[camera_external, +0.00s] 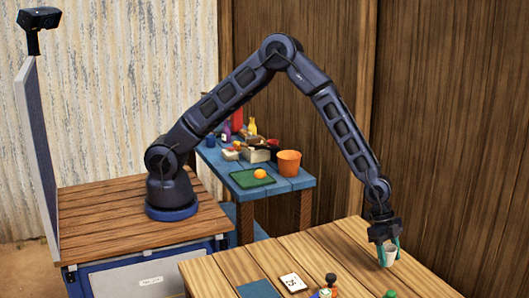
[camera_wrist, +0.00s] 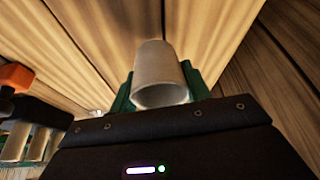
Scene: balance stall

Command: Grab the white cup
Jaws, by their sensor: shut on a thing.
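The white cup (camera_external: 390,255) is between the green fingers of my gripper (camera_external: 388,252) at the far right part of the near wooden table. In the wrist view the cup (camera_wrist: 158,75) sits between the two green fingers (camera_wrist: 160,92), which are shut on its sides. Its open rim faces the wrist camera. The outer sides of the cup are partly hidden by the fingers. I cannot tell whether its base touches the table.
The wooden table (camera_external: 330,252) holds a dark blue mat (camera_external: 258,289), a white card (camera_external: 293,282) and small colourful items (camera_external: 327,288) near its front. A blue table (camera_external: 290,182) behind carries an orange bucket (camera_external: 289,163) and several other things. A wooden wall (camera_external: 450,130) stands behind.

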